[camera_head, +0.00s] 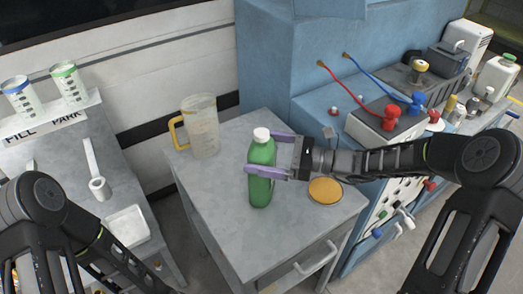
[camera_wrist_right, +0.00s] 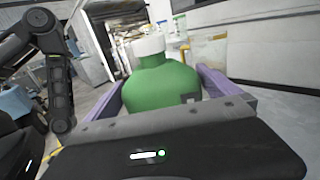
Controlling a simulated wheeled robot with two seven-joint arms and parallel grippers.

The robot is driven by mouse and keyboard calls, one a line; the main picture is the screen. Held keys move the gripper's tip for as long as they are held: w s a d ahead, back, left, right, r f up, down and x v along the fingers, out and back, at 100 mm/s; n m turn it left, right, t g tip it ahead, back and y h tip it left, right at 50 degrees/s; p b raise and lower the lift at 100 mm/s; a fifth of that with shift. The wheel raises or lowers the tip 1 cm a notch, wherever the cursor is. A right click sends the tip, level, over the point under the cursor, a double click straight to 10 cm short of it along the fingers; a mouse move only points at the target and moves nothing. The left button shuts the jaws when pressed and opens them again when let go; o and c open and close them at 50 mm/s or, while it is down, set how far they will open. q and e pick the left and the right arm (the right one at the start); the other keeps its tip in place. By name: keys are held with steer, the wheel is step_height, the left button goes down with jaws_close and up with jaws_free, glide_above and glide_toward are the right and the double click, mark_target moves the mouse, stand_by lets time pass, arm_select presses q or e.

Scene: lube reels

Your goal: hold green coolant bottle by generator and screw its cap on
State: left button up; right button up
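The green coolant bottle (camera_head: 261,185) stands upright on the grey cart top. A white cap (camera_head: 262,134) sits on its neck; whether it is tight I cannot tell. My right gripper (camera_head: 268,155) reaches in from the right, its purple fingers on both sides of the bottle's upper body, and seems shut on it. In the right wrist view the bottle (camera_wrist_right: 160,85) fills the space between the fingers (camera_wrist_right: 160,88), under its white cap (camera_wrist_right: 148,42). My left arm enters at lower left in the head view; its gripper is out of frame. I cannot identify the generator with certainty.
A clear jug (camera_head: 203,128) with a yellow handle stands behind the bottle. A round amber dish (camera_head: 325,190) lies right of it, below my right arm. A blue machine (camera_head: 275,60) stands behind the cart. The cart's (camera_head: 225,235) front left is clear.

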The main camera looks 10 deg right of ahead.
steer(key=shift+r, duration=0.25)
steer(key=shift+s+d+f, duration=0.1)
steer(key=shift+d+f, duration=0.05)
steer(key=shift+d, duration=0.15)
steer(key=b+v, duration=0.2)
steer(key=v, duration=0.9)
steer(key=shift+d, duration=0.2)
